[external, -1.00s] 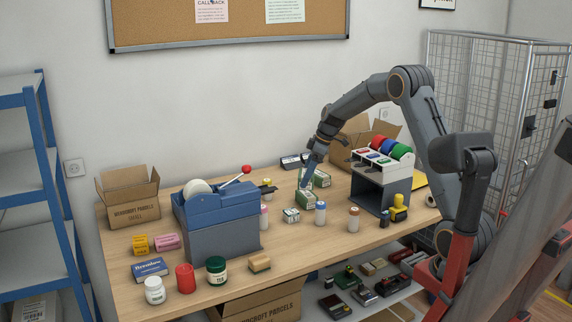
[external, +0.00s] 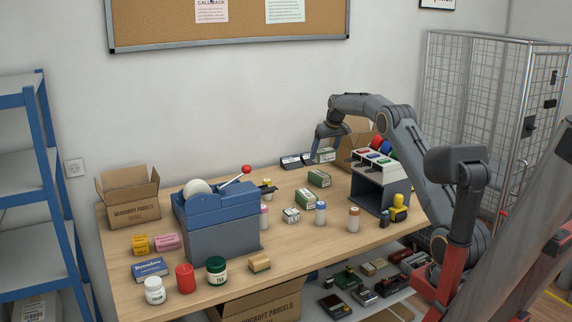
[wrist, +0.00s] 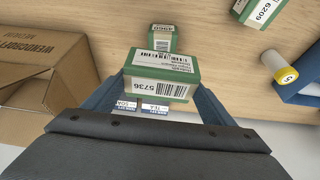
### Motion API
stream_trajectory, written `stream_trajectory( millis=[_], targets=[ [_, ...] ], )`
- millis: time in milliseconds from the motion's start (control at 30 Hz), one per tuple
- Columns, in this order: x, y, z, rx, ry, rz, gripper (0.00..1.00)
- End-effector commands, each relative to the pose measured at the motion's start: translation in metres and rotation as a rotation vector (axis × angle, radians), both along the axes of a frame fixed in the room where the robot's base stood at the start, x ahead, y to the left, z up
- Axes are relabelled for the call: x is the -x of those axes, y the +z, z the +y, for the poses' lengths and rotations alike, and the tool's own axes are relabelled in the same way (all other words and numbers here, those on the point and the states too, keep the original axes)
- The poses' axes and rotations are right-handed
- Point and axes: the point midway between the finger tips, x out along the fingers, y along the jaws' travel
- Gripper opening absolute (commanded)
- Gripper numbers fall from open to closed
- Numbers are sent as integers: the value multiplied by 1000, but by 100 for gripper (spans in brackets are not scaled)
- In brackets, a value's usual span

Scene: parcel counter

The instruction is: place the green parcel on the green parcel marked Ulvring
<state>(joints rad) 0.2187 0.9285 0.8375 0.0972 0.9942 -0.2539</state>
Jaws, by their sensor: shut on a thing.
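My gripper (external: 325,148) is shut on a green parcel with a white label, which shows in the external view (external: 326,156) near the back of the counter. In the wrist view the held parcel (wrist: 163,75) sits between the fingers, its label reading 5736. Another green parcel (external: 319,178) lies on the counter just in front of it. In the wrist view a green parcel marked 4960 (wrist: 162,38) appears beyond the held one. The name Ulvring cannot be read on any parcel.
Two dark items with pale labels (external: 291,162) lie left of the held parcel. The blue dispenser (external: 222,240) stands left.

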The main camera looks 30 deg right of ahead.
Motion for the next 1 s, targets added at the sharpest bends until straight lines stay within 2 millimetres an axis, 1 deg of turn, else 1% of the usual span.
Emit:
stream_trajectory(
  millis=[100, 367, 567, 967, 1000],
  targets=[
    [1, -19, 1, -1, 1, 2, 50],
    [0, -40, 1, -1, 3, 0, 50],
    [1, -66, 1, -1, 2, 1, 50],
    [0, -73, 1, 0, 2, -1, 50],
    [0, -73, 1, 0, 2, -1, 83]
  ],
)
